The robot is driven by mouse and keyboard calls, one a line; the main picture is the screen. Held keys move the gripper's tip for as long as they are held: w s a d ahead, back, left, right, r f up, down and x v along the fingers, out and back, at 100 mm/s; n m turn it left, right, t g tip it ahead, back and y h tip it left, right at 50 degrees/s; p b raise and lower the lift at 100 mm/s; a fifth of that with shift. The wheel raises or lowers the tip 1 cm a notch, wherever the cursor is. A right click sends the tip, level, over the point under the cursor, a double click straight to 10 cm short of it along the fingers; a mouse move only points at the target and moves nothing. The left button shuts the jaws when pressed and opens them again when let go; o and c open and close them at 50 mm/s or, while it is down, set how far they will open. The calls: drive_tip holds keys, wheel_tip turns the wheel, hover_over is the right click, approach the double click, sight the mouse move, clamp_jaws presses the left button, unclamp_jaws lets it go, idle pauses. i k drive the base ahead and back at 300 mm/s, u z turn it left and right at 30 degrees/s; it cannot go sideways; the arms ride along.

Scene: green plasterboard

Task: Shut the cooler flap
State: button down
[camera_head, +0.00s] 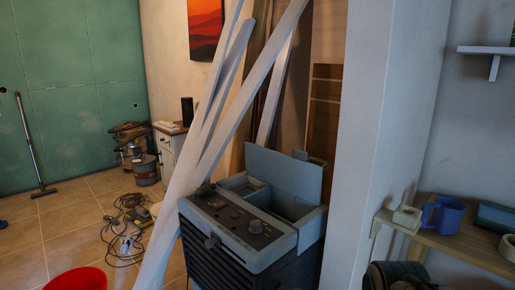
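The cooler (232,229) stands at the lower middle, a blue-grey box with a dark front and a control panel with knobs on top. Its flap (285,174) is raised, standing roughly upright at the back of an open compartment (297,204). A second, smaller open compartment (243,185) is to its left. My gripper is not in view, so its state and its place relative to the flap do not show.
Long pale planks (205,150) lean just left of and behind the cooler. A white pillar (378,140) stands close on its right. A wooden shelf (462,248) holds a blue mug (443,215). Cables (123,232) and a red bucket (78,280) lie on the tiled floor at left.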

sight(298, 175)
drive_tip(key=u, duration=0.15)
drive_tip(key=i, duration=1)
